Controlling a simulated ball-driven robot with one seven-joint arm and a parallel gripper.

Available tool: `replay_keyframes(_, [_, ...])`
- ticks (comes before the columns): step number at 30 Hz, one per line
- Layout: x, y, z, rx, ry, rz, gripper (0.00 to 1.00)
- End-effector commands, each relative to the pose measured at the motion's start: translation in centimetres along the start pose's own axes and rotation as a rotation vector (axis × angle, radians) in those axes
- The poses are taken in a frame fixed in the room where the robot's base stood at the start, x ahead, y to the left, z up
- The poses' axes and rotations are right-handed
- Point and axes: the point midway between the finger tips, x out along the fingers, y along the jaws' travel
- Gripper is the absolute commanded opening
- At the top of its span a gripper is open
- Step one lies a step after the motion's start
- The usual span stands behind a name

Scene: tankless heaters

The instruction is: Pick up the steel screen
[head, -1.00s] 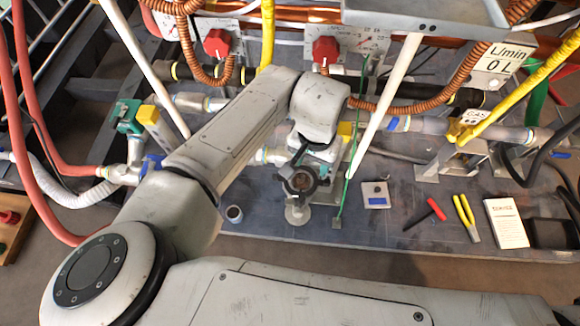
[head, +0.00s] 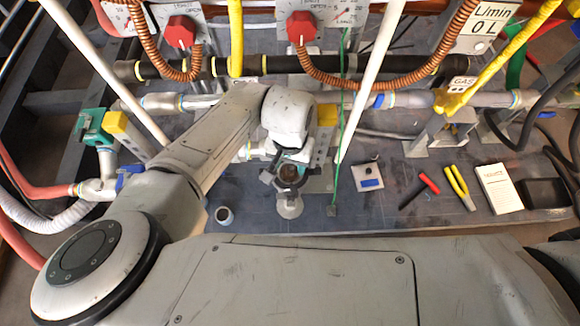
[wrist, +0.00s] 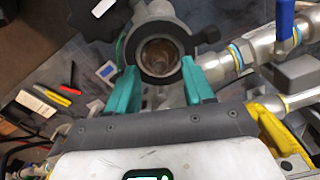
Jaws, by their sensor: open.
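My gripper (wrist: 160,88) is open in the wrist view, its two teal fingers apart with nothing clearly held between them. Just beyond the fingertips is a round, dark-rimmed fitting (wrist: 176,27) with an open mouth and a brownish inside. The same fitting (head: 289,193) shows below my wrist in the head view, where my fingers are mostly hidden. A small hollow grey cylinder (head: 225,216) stands upright on the bench, left of the fitting. I cannot tell whether this cylinder is the steel screen or whether the screen sits inside the fitting.
Pipes and a blue lever (wrist: 286,18) crowd the right of the wrist view; a black knob (wrist: 92,20) is at its upper left. A red-handled tool (head: 429,183), yellow pliers (head: 456,182) and a white booklet (head: 498,188) lie right on the bench. A green rod (head: 340,150) stands close right.

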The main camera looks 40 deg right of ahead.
Motion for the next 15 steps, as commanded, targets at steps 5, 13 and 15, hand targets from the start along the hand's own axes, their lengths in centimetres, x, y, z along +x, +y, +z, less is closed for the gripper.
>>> replay_keyframes(5, [1.95,0.0,-0.01,-0.002,-0.001,0.0,0.52])
replay_keyframes(13, [1.84,0.02,-0.01,-0.002,-0.001,0.0,0.44])
replay_keyframes(15, [1.83,0.02,-0.01,-0.002,-0.001,0.0,0.38])
